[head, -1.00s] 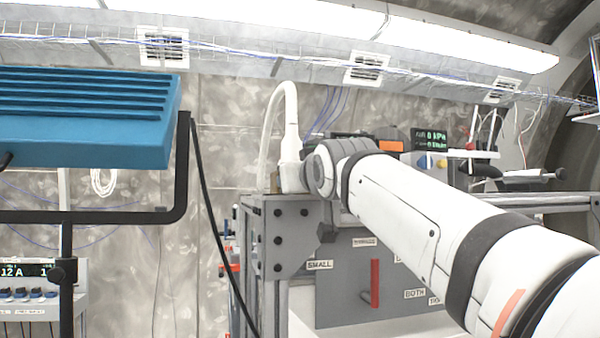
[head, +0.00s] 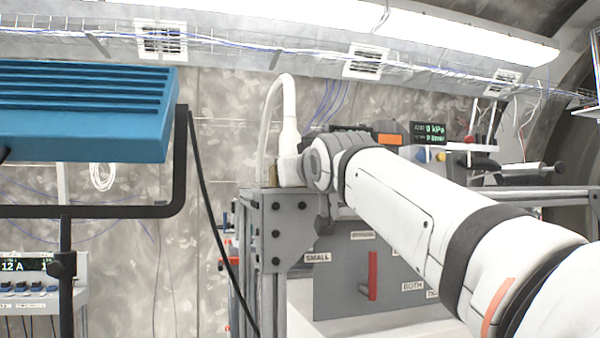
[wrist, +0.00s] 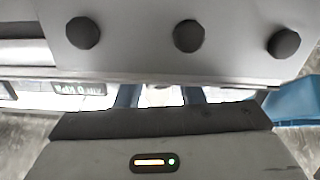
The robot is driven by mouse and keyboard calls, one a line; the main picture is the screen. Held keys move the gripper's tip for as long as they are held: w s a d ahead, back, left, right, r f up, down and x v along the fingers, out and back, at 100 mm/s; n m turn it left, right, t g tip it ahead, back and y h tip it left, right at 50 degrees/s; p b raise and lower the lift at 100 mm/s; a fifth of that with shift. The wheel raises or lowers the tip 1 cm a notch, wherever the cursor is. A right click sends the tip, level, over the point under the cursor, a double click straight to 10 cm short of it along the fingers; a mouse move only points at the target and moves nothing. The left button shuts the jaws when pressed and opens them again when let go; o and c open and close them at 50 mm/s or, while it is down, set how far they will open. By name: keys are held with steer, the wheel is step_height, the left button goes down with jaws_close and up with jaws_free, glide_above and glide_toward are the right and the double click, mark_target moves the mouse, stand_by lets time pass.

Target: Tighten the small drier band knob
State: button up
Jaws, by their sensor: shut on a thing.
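In the wrist view my gripper (wrist: 160,94) reaches forward with its two blue-grey fingers, one on each side of a bright gap. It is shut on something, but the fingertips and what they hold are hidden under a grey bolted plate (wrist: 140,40). The small drier band knob cannot be made out in either view; it is most likely what the fingers hold. In the head view a label reading SMALL (head: 317,258) is on the grey panel (head: 340,285), left of a red upright handle (head: 373,276). My arm hides the panel's upper right.
A grey steel frame post (head: 272,235) with dark bolts stands close to my wrist. A white hose (head: 290,105) rises behind it. A blue lamp (head: 80,115) on a black stand (head: 180,170) fills the left. A pressure display (head: 428,133) sits behind my arm.

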steer(key=shift+f+m+b, duration=0.1)
steer(key=shift+m+b, duration=0.6)
steer(key=shift+m, duration=0.4)
steer(key=shift+d+m+b, duration=0.1)
steer(key=shift+m+b, duration=0.55)
steer(key=shift+m, duration=1.15)
steer(key=o, duration=1)
